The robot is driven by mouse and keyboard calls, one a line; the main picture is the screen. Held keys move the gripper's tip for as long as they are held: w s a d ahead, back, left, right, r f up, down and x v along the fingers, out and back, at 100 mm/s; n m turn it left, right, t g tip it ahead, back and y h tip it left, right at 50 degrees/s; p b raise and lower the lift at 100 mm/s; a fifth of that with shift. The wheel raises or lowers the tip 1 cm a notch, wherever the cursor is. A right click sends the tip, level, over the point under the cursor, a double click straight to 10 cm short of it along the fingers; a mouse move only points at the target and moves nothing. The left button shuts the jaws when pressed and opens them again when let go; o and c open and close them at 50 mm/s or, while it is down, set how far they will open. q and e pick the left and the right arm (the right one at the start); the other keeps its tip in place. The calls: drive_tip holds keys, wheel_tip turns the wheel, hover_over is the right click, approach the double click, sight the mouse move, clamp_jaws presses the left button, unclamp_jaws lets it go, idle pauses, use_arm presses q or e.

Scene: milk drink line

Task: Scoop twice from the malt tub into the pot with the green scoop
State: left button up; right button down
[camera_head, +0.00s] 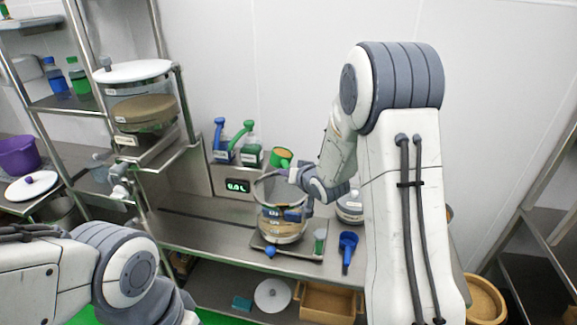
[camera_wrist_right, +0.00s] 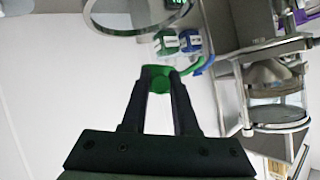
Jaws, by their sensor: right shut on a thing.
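The green scoop (camera_head: 281,157) is held up above the back rim of the clear pot (camera_head: 284,236); an orange-tan patch shows at its cup. My right gripper (camera_head: 292,175) is shut on it, and the wrist view shows its green end (camera_wrist_right: 158,82) between the fingertips. The pot's round rim (camera_wrist_right: 92,22) shows at the top of the wrist view. The pot stands on a plate on the bench, with tan contents low inside. A small labelled tub (camera_head: 350,208) is partly hidden behind my right arm; I cannot tell whether it holds malt. My left gripper is out of view.
Containers with blue (camera_head: 221,152) and green (camera_head: 251,156) tops stand behind the pot, beside a lit display (camera_head: 237,186). A blue scoop (camera_head: 347,250) lies right of the pot. A large clear dispenser (camera_head: 141,105) stands at left. The bench's front left is clear.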

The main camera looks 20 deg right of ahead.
drive_tip(key=shift+d+f+m+y+p, duration=0.15)
drive_tip(key=shift+f+m+y+p, duration=0.25)
drive_tip(key=shift+m+y+p, duration=0.15)
drive_tip(key=shift+f+m+y, duration=0.35)
drive_tip(key=shift+m, duration=0.1)
drive_tip(key=shift+d+f+m+t, duration=0.1)
drive_tip(key=shift+f+m+t, duration=0.2)
drive_tip(key=shift+s+f+m+t+y, duration=0.1)
drive_tip(key=shift+f+m+t+y, duration=0.3)
drive_tip(key=shift+m+y, duration=0.6)
drive_tip(key=shift+d+f+m+t+y+b, duration=0.1)
drive_tip(key=shift+f+m+t+y+b, duration=0.25)
drive_tip(key=shift+m, duration=0.35)
drive_tip(key=shift+f+m+t+y+b, duration=0.15)
drive_tip(key=shift+m+t+y+b, duration=0.4)
drive_tip(key=shift+m, duration=0.55)
drive_tip(key=m, duration=0.1)
drive_tip(key=m+t+b, duration=0.1)
drive_tip(key=shift+f+m, duration=0.2)
drive_tip(key=shift+m, duration=0.1)
drive_tip(key=shift+m+t+y+b, duration=0.3)
drive_tip(key=shift+m+t+b, duration=0.4)
drive_tip(key=shift+m, duration=0.5)
